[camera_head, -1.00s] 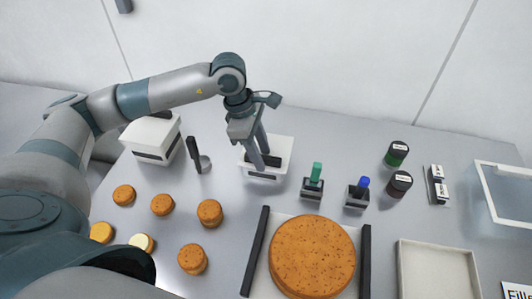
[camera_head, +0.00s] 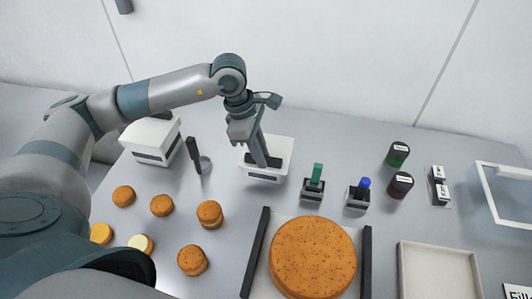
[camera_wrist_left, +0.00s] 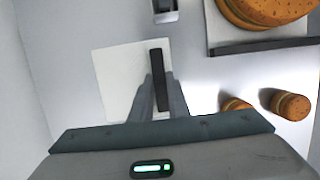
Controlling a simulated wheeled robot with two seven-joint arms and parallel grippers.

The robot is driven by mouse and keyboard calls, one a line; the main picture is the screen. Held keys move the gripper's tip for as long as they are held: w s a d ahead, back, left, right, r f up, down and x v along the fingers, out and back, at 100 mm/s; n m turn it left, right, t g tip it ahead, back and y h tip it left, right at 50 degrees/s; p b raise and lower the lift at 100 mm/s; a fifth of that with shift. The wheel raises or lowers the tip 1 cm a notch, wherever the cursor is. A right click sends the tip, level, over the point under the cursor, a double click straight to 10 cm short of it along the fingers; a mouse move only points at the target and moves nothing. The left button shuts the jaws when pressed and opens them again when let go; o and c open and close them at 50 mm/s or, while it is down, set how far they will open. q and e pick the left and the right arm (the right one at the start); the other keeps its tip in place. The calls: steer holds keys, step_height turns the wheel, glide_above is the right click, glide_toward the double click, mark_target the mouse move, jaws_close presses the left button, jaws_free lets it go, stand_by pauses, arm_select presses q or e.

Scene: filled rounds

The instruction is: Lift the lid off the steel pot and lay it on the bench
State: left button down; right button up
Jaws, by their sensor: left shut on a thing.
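My left gripper (camera_head: 262,163) points down over a white square box-like thing (camera_head: 282,147) near the back of the bench (camera_head: 405,222). In the left wrist view, the white square (camera_wrist_left: 112,75) carries a black bar (camera_wrist_left: 157,62), and the fingers (camera_wrist_left: 160,84) are shut on that bar. In the head view the fingers hide most of the bar. The white thing stands on the bench or just above it; I cannot tell which. No clear steel pot shows; a small grey round thing (camera_head: 206,164) stands beside an upright black handle (camera_head: 193,148). My right gripper is not in view.
A white box (camera_head: 151,138) is at the back left. Several small brown rounds (camera_head: 162,205) lie front left. A large round cake (camera_head: 312,255) sits between black rails. Green (camera_head: 317,172) and blue (camera_head: 363,186) topped items, dark jars (camera_head: 400,183) and a pale tray (camera_head: 439,250) stand to the right.

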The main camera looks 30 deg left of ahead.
arm_select(q)
steer(key=shift+r, duration=0.15)
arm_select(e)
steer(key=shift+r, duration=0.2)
